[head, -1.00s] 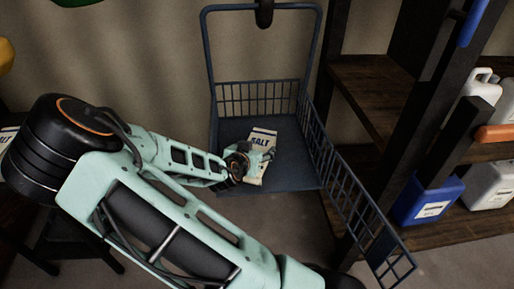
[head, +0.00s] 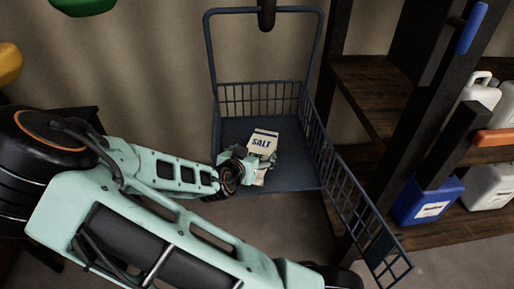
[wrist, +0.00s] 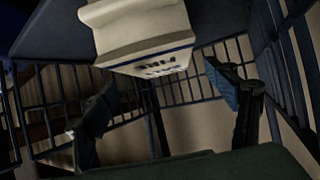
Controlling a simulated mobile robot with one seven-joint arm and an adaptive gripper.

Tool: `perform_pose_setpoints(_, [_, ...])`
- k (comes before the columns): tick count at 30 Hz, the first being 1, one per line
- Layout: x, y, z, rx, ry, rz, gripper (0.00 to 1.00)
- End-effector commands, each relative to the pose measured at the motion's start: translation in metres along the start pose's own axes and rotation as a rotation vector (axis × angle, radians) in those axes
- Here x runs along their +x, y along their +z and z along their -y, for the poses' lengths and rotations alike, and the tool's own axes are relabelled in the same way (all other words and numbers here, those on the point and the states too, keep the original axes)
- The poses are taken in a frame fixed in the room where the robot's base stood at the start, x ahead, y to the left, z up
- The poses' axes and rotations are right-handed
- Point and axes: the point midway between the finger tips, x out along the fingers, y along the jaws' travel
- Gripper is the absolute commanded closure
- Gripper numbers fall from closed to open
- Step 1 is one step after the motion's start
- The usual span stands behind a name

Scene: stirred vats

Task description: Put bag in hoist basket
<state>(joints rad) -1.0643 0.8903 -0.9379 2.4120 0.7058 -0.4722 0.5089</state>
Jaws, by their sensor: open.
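A white bag (head: 264,141) with dark blue "SALT" lettering is inside the blue-grey hoist basket (head: 291,176), on its floor near the middle. In the wrist view the bag (wrist: 140,38) shows inverted at the top, against the basket floor. My gripper (head: 257,164) is at the bag's near lower end and hides part of it in the head view. In the wrist view its two fingers stand wide apart, with the bag above and between them; I see no finger pressed on it.
The basket has mesh walls at the back and right (head: 340,180), and a tall tube frame with a dark hook (head: 266,15) above. Wooden shelving (head: 360,85) stands close on the right, with a blue container (head: 428,199) and white jugs. Open floor lies below the basket.

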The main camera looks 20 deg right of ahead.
Motion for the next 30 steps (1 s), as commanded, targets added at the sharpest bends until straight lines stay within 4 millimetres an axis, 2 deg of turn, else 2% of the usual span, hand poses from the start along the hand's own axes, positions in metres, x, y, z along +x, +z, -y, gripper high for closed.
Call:
perform_pose_setpoints(1, [-0.007,-0.002,0.001,-0.002,-0.002,0.0,0.21])
perform_pose_setpoints(6, [-0.019,0.0,0.0,-0.002,0.0,0.001,0.21])
perform_pose_setpoints(24, [-0.021,0.0,0.0,0.006,0.0,0.003,0.21])
perform_pose_setpoints(30, [-0.028,-0.001,0.007,0.137,-0.01,0.057,0.21])
